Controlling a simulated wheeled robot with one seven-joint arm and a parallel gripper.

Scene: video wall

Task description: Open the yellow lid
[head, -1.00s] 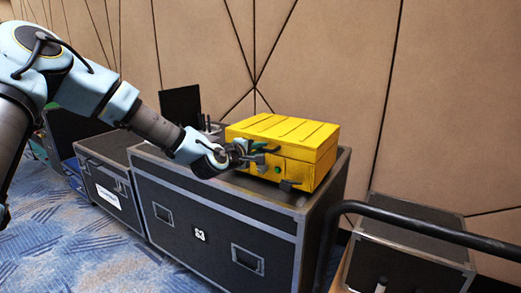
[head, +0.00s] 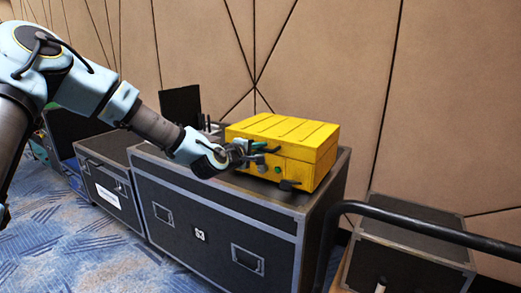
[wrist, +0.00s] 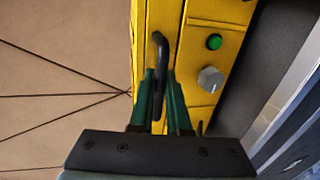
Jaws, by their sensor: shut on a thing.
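The yellow box (head: 310,168) with its yellow ridged lid (head: 284,130) sits on a black flight case. The lid looks closed in the head view. My gripper (head: 262,149) is at the front face of the box. In the wrist view my gripper (wrist: 162,85) has its green fingers shut on the dark curved handle (wrist: 161,48) on the yellow front. A green button (wrist: 214,42) and a grey knob (wrist: 210,79) are beside the handle on the same face.
The black flight case (head: 200,220) with metal edges stands under the box. A dark flat panel (head: 180,105) stands behind my arm. A black rail (head: 420,228) and another case (head: 410,260) are at the right. The wall is close behind.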

